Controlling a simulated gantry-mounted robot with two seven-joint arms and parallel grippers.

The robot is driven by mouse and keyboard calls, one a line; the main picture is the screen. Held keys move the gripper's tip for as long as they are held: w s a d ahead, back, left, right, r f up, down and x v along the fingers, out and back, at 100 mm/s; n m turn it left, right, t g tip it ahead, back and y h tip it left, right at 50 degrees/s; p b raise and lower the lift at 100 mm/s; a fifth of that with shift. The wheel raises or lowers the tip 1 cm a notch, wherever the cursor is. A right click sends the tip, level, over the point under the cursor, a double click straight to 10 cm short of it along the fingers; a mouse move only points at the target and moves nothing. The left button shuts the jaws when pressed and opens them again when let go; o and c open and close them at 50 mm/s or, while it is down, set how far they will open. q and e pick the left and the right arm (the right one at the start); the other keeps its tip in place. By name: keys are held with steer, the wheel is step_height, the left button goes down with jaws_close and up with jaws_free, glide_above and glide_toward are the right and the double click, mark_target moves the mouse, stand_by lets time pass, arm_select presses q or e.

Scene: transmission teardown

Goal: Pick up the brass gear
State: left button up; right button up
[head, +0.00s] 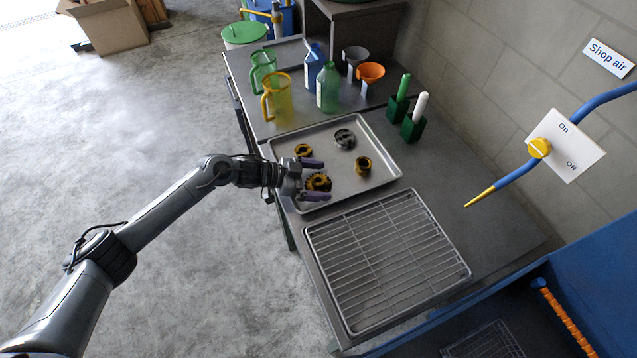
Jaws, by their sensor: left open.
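A metal tray (384,179) on the bench holds several parts. A dark, brass-coloured toothed gear (319,182) lies at the tray's left front. My left gripper (313,180) reaches in from the left with its two purple fingers apart, one on the far side and one on the near side of this gear. I cannot tell whether the fingers touch it or are above it. A smaller brass and black part (303,150) lies just behind the far finger. A brass ring-like part (363,166) lies to the right, and a grey gear (345,139) at the back. My right gripper is out of view.
A wire rack (388,262) lies in front of the tray. Behind the tray stand a yellow jug (277,98), a green jug (263,68), bottles (328,87) and funnels (371,73). Green holders (413,127) stand at the back right. Bare bench lies right of the tray.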

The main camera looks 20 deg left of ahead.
arm_select(q)
steer(key=shift+c, duration=0.3)
steer(key=c, duration=1.2)
steer(key=shift+c, duration=0.9)
steer(key=shift+r, duration=0.2)
